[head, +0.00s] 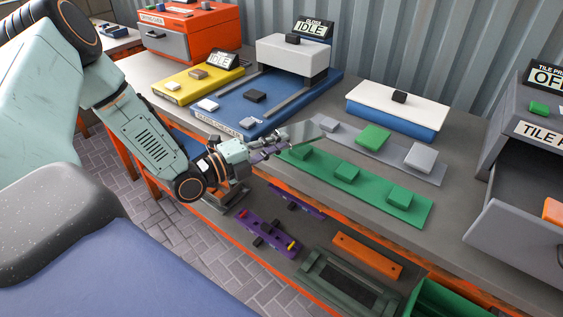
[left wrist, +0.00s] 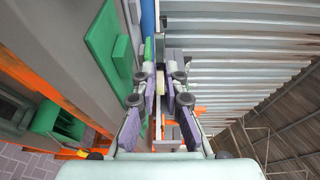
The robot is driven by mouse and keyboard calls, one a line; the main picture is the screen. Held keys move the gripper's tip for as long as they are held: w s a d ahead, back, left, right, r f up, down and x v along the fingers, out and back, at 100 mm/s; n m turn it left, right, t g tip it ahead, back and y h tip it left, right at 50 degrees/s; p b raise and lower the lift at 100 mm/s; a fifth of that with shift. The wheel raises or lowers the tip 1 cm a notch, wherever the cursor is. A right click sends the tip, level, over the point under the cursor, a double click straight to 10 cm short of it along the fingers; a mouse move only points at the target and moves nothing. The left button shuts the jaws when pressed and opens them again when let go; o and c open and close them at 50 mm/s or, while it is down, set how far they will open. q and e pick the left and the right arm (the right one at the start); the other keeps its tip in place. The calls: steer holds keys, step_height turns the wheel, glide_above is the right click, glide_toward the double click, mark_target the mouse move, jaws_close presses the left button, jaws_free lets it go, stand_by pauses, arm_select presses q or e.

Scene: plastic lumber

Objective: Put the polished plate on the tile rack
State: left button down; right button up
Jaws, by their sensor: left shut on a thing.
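My left gripper (head: 264,151) is shut on a flat grey-green plate (head: 304,133), the polished plate as far as I can tell. The plate is held out above the bench near the left end of the green strip. In the left wrist view my left gripper (left wrist: 167,88) has its purple fingers close together, with the plate hard to make out between them. No rack is labelled as the tile rack. A green strip (head: 375,196) carries several green blocks. Behind it a grey strip (head: 400,157) carries grey blocks and one green block (head: 373,138). My right gripper is out of view.
A blue machine (head: 325,93) with an IDLE sign stands behind my gripper, a yellow one (head: 178,88) to its left. A blue-and-white box (head: 398,108) stands at the back. A grey machine with an open drawer (head: 508,236) is at right. Purple tools (head: 267,236) lie on the lower shelf.

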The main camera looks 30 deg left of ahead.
mark_target(278, 166)
arm_select(q)
steer(key=shift+s+d+f, duration=0.1)
steer(key=shift+d, duration=0.25)
steer(key=shift+d+f+b, duration=0.15)
steer(key=shift+f+b, duration=0.2)
steer(key=shift+b, duration=0.05)
steer(key=f, duration=0.1)
steer(key=f+b, duration=0.1)
steer(key=shift+a+f, duration=0.3)
steer(key=shift+a, duration=0.05)
steer(key=shift+a+f, duration=0.2)
steer(key=shift+d+r, duration=0.15)
steer(key=shift+d, duration=0.25)
steer(key=shift+s, duration=0.1)
steer(key=c, duration=1.7)
jaws_free()
steer(key=shift+a+f, duration=0.2)
steer(key=shift+a, duration=0.05)
steer(key=shift+d, duration=0.1)
